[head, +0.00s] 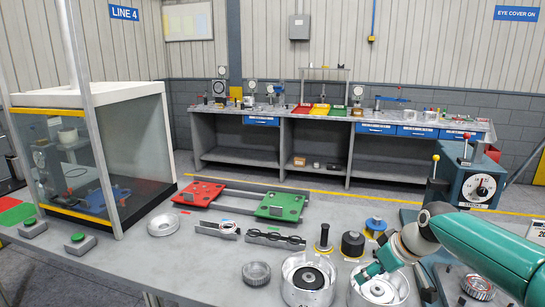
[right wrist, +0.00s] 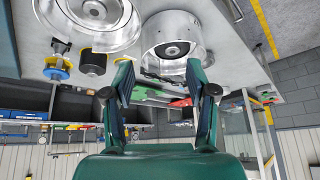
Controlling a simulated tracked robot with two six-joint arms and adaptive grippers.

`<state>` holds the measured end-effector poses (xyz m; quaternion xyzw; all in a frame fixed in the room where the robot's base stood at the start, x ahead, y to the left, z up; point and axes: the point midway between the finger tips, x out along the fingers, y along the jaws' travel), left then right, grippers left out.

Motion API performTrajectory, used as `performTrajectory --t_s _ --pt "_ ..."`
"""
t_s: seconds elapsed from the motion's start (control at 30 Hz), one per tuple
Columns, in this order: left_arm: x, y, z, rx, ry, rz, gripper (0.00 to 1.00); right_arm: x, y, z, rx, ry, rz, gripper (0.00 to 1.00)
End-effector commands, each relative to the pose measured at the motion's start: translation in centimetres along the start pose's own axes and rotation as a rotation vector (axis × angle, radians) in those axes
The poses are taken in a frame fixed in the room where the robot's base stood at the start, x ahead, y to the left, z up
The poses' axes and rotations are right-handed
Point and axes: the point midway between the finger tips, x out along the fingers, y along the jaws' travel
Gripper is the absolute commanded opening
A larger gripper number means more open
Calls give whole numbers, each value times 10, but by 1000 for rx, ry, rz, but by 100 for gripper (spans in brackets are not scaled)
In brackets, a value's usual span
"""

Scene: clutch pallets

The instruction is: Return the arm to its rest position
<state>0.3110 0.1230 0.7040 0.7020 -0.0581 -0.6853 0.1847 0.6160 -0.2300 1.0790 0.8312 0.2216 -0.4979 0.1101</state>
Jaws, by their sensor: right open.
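My right arm (head: 480,245), green with a grey wrist, reaches in from the right over the front of the workbench. My right gripper (head: 365,274) is above the bench's front edge, by a silver clutch drum (head: 404,284). In the right wrist view, the two dark fingers of my right gripper (right wrist: 158,78) stand wide apart with nothing held between them. A silver drum with a dark hub (right wrist: 172,48) lies beyond the fingertips. The wrist partly hides the drum in the head view. My left gripper is not in view.
A second drum (head: 308,282) stands left of the gripper. Yellow-black (head: 323,240), black (head: 353,244) and blue-yellow (head: 376,225) knobbed tools stand behind. A teal press (head: 468,180) is at right. Red (head: 198,192) and green (head: 282,205) pallets lie farther back. A glazed booth (head: 110,150) stands left.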

Motion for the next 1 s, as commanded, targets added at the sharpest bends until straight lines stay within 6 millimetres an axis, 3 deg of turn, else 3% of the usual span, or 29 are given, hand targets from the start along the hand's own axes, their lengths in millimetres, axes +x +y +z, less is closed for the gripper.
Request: performTrajectory --t_s 0.27,0.47,0.6,0.8,0.9,1.0 --pt "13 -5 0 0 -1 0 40 72 -15 58 26 -142 -82 57" --pt "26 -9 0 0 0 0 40 148 -44 127 66 -271 -166 57" --pt "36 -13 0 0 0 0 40 209 -80 198 133 -370 -230 57" --pt "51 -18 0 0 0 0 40 272 -153 314 283 -491 -289 57" --pt "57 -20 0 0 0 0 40 285 -197 374 391 -539 -296 57" --pt "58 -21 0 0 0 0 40 281 -232 414 505 -545 -266 57"
